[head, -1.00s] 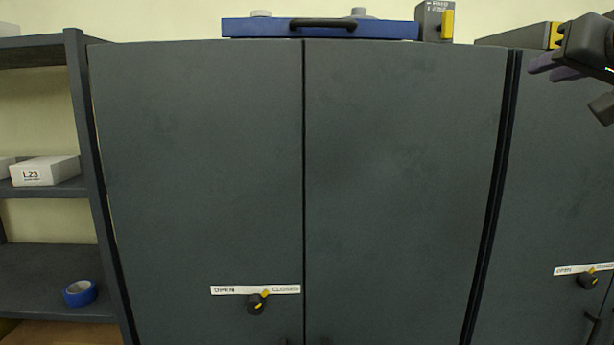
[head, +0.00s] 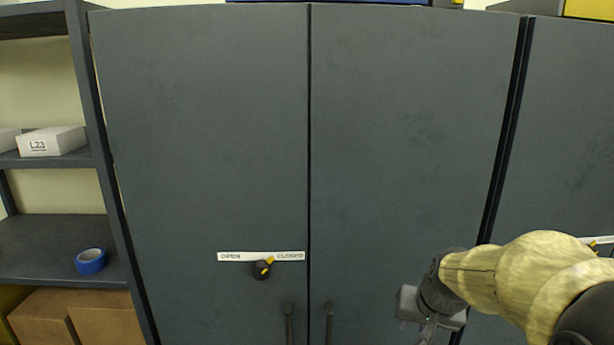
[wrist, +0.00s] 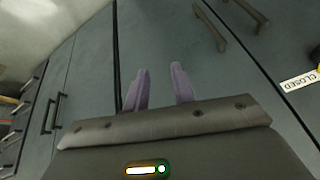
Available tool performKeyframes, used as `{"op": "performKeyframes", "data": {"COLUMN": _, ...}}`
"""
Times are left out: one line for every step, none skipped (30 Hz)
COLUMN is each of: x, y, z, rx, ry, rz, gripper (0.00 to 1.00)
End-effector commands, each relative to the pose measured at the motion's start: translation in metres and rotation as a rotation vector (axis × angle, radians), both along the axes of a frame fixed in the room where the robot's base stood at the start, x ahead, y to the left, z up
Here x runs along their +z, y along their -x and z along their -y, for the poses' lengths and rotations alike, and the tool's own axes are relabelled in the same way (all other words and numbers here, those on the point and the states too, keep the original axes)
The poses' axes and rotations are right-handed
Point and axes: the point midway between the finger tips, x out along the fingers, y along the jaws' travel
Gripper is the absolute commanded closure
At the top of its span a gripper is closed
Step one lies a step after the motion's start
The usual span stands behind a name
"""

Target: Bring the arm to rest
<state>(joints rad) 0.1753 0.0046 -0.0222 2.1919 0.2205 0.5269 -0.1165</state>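My gripper (wrist: 160,68) shows in the wrist view as two purple fingers with a clear gap between them. Nothing is between the fingers. In the head view my arm enters at the lower right, with its hand end low in front of the grey cabinet's right door (head: 405,140). The fingertips cannot be made out there.
The cabinet has a dark knob (head: 261,270) with a yellow pointer under an OPEN/CLOSED label (head: 261,256), and two door handles (head: 329,322). An open shelf (head: 45,240) at left holds blue tape (head: 90,261), a white box (head: 52,141) and cardboard boxes (head: 105,318).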

Motion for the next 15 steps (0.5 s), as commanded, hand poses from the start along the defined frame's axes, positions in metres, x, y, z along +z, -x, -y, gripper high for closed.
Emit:
{"op": "performKeyframes", "data": {"x": -0.022, "y": 0.018, "z": -0.014, "rx": 0.041, "ry": 0.017, "rz": -0.045, "gripper": 0.75}}
{"op": "performKeyframes", "data": {"x": -0.034, "y": 0.028, "z": -0.02, "rx": 0.063, "ry": 0.029, "rz": -0.067, "gripper": 0.75}}
{"op": "performKeyframes", "data": {"x": -0.049, "y": 0.042, "z": -0.028, "rx": 0.094, "ry": 0.046, "rz": -0.097, "gripper": 0.75}}
{"op": "performKeyframes", "data": {"x": -0.059, "y": 0.053, "z": -0.033, "rx": 0.117, "ry": 0.057, "rz": -0.117, "gripper": 0.75}}
{"op": "performKeyframes", "data": {"x": -0.068, "y": 0.063, "z": -0.038, "rx": 0.138, "ry": 0.068, "rz": -0.134, "gripper": 0.75}}
{"op": "performKeyframes", "data": {"x": -0.078, "y": 0.076, "z": -0.043, "rx": 0.165, "ry": 0.08, "rz": -0.156, "gripper": 0.75}}
{"op": "performKeyframes", "data": {"x": -0.085, "y": 0.084, "z": -0.047, "rx": 0.185, "ry": 0.088, "rz": -0.17, "gripper": 0.75}}
{"op": "performKeyframes", "data": {"x": -0.09, "y": 0.092, "z": -0.049, "rx": 0.197, "ry": 0.094, "rz": -0.181, "gripper": 0.75}}
{"op": "performKeyframes", "data": {"x": -0.095, "y": 0.099, "z": -0.053, "rx": 0.214, "ry": 0.101, "rz": -0.191, "gripper": 0.75}}
{"op": "performKeyframes", "data": {"x": -0.098, "y": 0.104, "z": -0.055, "rx": 0.223, "ry": 0.105, "rz": -0.198, "gripper": 0.75}}
{"op": "performKeyframes", "data": {"x": -0.1, "y": 0.106, "z": -0.056, "rx": 0.229, "ry": 0.108, "rz": -0.202, "gripper": 0.75}}
{"op": "performKeyframes", "data": {"x": -0.102, "y": 0.109, "z": -0.057, "rx": 0.234, "ry": 0.11, "rz": -0.205, "gripper": 0.75}}
{"op": "performKeyframes", "data": {"x": -0.102, "y": 0.109, "z": -0.057, "rx": 0.236, "ry": 0.111, "rz": -0.206, "gripper": 0.75}}
{"op": "performKeyframes", "data": {"x": -0.102, "y": 0.109, "z": -0.057, "rx": 0.236, "ry": 0.111, "rz": -0.206, "gripper": 0.75}}
{"op": "performKeyframes", "data": {"x": -0.102, "y": 0.109, "z": -0.057, "rx": 0.235, "ry": 0.11, "rz": -0.205, "gripper": 0.75}}
